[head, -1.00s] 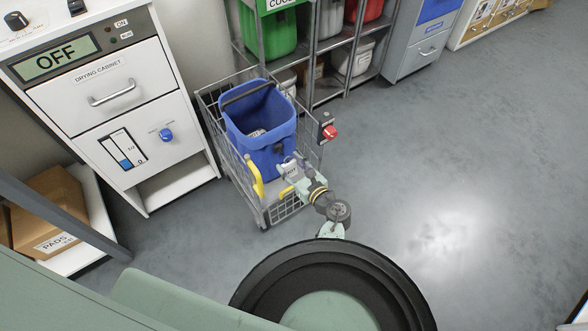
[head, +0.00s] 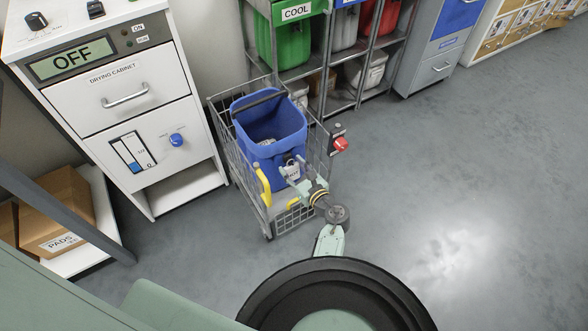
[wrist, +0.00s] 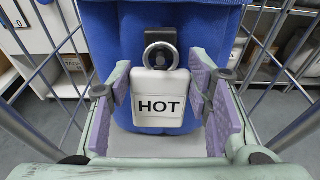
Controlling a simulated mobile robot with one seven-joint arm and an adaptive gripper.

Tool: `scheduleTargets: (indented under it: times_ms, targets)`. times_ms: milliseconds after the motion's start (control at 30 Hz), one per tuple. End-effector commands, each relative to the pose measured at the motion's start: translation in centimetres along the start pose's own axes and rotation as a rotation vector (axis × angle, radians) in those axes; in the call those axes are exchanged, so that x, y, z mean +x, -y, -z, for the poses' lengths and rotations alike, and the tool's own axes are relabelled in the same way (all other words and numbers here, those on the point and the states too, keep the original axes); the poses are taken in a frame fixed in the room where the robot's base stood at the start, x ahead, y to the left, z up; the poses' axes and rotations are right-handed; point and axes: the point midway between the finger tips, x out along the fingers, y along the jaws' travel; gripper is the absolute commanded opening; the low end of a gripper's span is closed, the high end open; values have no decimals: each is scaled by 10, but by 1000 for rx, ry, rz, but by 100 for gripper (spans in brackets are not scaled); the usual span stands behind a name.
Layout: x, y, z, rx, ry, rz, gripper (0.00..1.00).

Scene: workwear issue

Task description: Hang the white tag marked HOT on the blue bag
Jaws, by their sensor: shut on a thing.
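The blue bag (head: 267,150) stands upright and open-topped in a wire trolley, with something pale inside it. My gripper (head: 292,174) is at the bag's near side. In the wrist view, my gripper (wrist: 160,92) is shut on the white HOT tag (wrist: 158,118), a purple pad on each side of it. The tag hangs upright, its lettering facing me.
The wire trolley (head: 243,178) surrounds the bag, with a yellow handle (head: 263,187) at left and a red knob (head: 340,144) at right. A drying cabinet (head: 125,105) reading OFF stands left. Shelves with a green bin (head: 287,38) stand behind. The floor at right is clear.

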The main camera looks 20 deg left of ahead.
Motion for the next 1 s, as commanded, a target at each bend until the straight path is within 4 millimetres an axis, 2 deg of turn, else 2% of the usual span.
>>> scheduleTargets:
  times_ms: [400, 433, 767, 1000]
  targets:
    - [0, 0, 0, 0, 0, 0, 26]
    - [0, 0, 0, 0, 0, 0, 47]
    - [0, 0, 0, 0, 0, 0, 69]
    - [0, 0, 0, 0, 0, 0, 69]
